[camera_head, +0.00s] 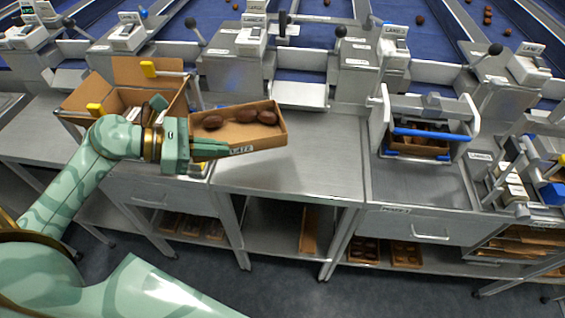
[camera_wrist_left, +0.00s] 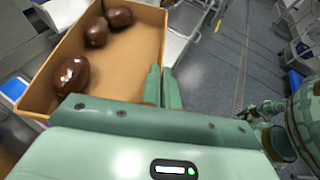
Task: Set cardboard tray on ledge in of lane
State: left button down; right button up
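An open cardboard tray (camera_head: 262,136) holds several dark brown dates (camera_head: 212,122) and has a white label on its near wall. My left gripper (camera_head: 222,149) is shut on the tray's near wall and holds it over the steel bench. The tray and the gripper fingers (camera_wrist_left: 156,84) also show close up in the left wrist view, with the tray (camera_wrist_left: 132,72) left of and beyond the fingers. A bare metal ledge (camera_head: 300,94) lies at the near end of a blue lane (camera_head: 302,62), just behind the tray. My right gripper is out of view.
A cardboard box with flaps (camera_head: 150,72) stands left of the tray, close to my wrist. A white-framed stand with a blue bar (camera_head: 430,133) holds another tray at right. Metal housings with levers (camera_head: 356,60) flank the ledge. The bench (camera_head: 320,170) is clear at centre.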

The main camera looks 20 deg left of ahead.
aim_at(257, 149)
pick_arm(q)
jog(key=x, duration=0.8)
jog(key=shift+w+d, duration=0.2)
jog(key=shift+w, duration=0.15)
jog(key=w+d+f, duration=0.1)
jog(key=d+f+b, duration=0.1)
jog(key=f, duration=0.1)
jog(key=w+d+f, duration=0.1)
jog(key=f, duration=0.1)
jog(key=shift+w+b, duration=0.3)
jog(key=shift+w+d+f, duration=0.1)
jog(key=shift+d+f, duration=0.05)
jog(key=shift+f, duration=0.15)
jog(key=f, duration=0.1)
jog(key=f+b, duration=0.1)
jog(key=f, duration=0.1)
jog(key=shift+w+d+f, duration=0.2)
jog(key=shift+w+f, duration=0.05)
jog(key=shift+f, duration=0.1)
